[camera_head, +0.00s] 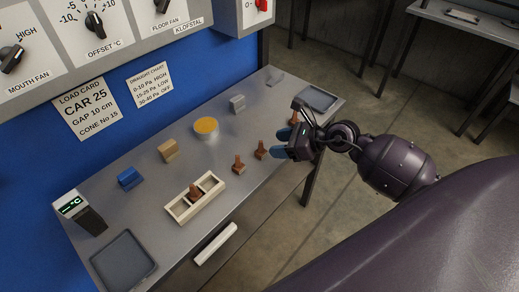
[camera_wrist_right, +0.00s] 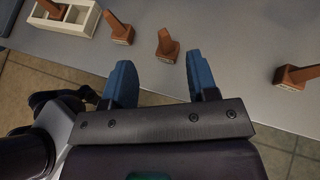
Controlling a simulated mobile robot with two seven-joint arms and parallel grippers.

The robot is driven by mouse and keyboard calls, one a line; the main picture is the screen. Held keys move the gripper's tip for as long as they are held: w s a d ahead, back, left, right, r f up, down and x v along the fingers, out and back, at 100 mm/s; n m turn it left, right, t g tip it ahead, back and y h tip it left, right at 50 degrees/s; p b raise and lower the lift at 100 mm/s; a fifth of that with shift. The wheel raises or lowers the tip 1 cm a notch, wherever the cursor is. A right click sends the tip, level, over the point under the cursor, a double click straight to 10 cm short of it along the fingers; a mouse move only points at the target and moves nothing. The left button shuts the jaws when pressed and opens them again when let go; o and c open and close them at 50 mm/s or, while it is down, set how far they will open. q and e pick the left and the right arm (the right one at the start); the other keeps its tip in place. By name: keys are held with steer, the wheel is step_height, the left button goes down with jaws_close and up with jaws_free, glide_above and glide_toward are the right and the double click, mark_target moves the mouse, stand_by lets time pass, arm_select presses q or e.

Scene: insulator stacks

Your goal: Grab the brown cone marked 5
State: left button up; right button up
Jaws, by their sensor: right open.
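Brown cones on small square bases stand on the grey table; their marks are too small to read, so I cannot tell which is 5. One cone (camera_head: 238,167) stands beside the tray, a second (camera_head: 261,151) is nearer my right gripper, and a third (camera_head: 294,118) is beyond it. Another cone (camera_head: 194,190) sits in the white slotted tray (camera_head: 180,214). My right gripper (camera_head: 281,148) is open and empty at the table's right edge. In the right wrist view, one cone (camera_wrist_right: 167,47) lies ahead of the gap between the blue fingers (camera_wrist_right: 162,80). My left gripper is not in view.
A yellow-topped round tin (camera_head: 206,129), a tan block (camera_head: 168,151), a blue block (camera_head: 130,179) and a grey block (camera_head: 237,104) stand farther back. Dark trays (camera_head: 124,265) lie at the near left and far right (camera_head: 319,98). A blue panel wall rises behind.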

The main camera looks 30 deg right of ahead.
mark_target(261, 144)
steer(key=shift+w+d+b+x, duration=0.1)
steer(key=shift+b+x, duration=0.1)
steer(key=shift+x, duration=1.5)
steer(key=shift+w+d+b+x, duration=0.1)
steer(key=shift+d+b+x, duration=0.05)
steer(key=shift+x, duration=1.55)
jaws_close()
steer(key=shift+r, duration=0.1)
